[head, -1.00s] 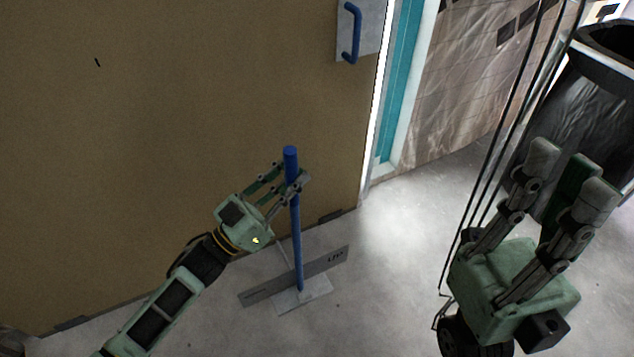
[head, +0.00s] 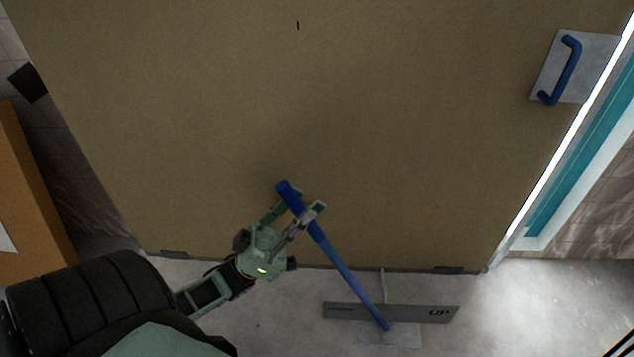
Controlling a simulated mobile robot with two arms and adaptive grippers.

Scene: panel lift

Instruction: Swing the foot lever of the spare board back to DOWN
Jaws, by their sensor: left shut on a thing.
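The spare board (head: 400,140) is a large brown panel filling most of the head view. At its foot lies a grey label plate (head: 400,313) marked UP at its right end; the small text at its left end is unreadable. The blue foot lever (head: 348,275) rises from a base at this plate and leans to the left, away from UP. My right gripper is out of view.
A blue handle (head: 568,70) on a grey plate is fixed at the board's upper right. A bright gap and a teal strip (head: 578,150) run along the board's right edge. An orange-brown block (head: 28,200) stands at the left.

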